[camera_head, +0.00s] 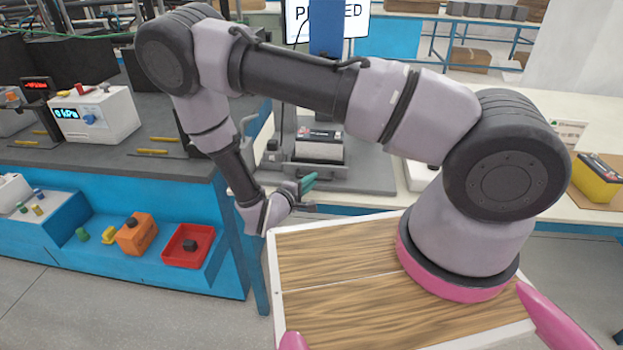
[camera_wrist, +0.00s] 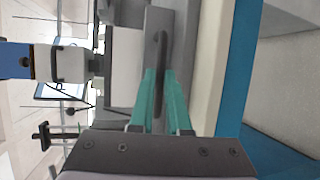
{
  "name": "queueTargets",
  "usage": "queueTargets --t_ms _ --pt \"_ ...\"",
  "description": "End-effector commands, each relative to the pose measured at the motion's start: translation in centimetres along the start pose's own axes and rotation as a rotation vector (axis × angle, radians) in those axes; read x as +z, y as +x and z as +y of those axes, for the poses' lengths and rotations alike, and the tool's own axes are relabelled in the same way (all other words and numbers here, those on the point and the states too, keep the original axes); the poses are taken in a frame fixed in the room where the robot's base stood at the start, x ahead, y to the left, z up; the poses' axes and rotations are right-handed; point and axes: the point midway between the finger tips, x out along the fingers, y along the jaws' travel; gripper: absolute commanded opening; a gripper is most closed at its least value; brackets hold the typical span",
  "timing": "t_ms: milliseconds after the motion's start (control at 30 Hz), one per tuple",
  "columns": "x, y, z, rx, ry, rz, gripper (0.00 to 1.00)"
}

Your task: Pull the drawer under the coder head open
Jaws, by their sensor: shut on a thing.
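The drawer (camera_wrist: 152,22) has a grey front with a dark bar handle (camera_wrist: 161,50). In the wrist view the handle runs between the two teal fingers of my gripper (camera_wrist: 163,95), which is shut on it. In the head view my gripper (camera_head: 307,184) reaches the front of the grey station from the left; the handle's held part is hard to make out there. The coder head's blue column (camera_head: 327,32) stands above the station, partly behind my arm. A printed block with a dark top (camera_head: 319,148) sits on the grey base. How far the drawer is out cannot be told.
A blue-fronted bench (camera_head: 110,165) with a white meter box (camera_head: 97,115), an orange block (camera_head: 136,233) and a red tray (camera_head: 189,246) is at left. A yellow battery (camera_head: 597,180) lies at right. Floor shows between the benches.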

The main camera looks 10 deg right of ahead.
Motion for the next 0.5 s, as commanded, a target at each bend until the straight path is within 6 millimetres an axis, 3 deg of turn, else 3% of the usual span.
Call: queueTargets --t_ms 67,100,500 --pt "-0.11 -0.04 -0.09 -0.003 -0.001 0.003 0.0" --pt "-0.12 -0.03 -0.09 -0.003 -0.001 0.003 0.26" --pt "-0.1 -0.51 -0.02 -0.001 0.0 0.002 0.27"
